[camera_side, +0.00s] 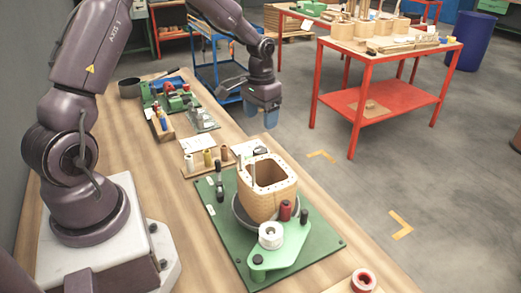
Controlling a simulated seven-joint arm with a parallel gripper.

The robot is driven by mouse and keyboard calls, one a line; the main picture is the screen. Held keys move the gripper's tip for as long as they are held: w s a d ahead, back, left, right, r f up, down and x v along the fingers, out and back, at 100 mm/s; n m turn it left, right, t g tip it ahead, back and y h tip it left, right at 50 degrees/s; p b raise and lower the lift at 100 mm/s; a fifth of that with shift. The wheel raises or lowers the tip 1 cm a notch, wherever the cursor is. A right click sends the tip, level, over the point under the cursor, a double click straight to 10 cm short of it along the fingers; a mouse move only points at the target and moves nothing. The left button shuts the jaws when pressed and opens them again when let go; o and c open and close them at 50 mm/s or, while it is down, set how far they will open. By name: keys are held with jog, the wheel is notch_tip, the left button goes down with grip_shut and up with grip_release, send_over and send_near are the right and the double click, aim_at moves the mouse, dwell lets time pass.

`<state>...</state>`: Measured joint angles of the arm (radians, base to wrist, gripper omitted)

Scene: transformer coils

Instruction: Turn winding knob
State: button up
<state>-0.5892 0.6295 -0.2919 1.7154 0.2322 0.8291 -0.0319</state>
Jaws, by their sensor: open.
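The green winding fixture (227,232) lies flat on the wooden bench. A tan, box-shaped coil former (262,203) stands on its dark round turntable (240,212). A dark red knob-like part (285,210) and a black knob (304,216) stand at the former's right front side. I cannot tell which one is the winding knob. My gripper (262,119) is open and empty, pointing down, above and behind the fixture and well apart from it. Its fingertips are blue.
Spools on a wooden rack (208,161) stand behind the fixture at left. A red table (385,98) stands beyond open floor.

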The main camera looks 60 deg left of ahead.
aim_at(260, 150)
notch_tip(260, 150, down, 11)
jog(key=shift+r, duration=0.1)
dwell(0.3)
jog(key=c, duration=0.9)
jog(key=shift+c, duration=0.2)
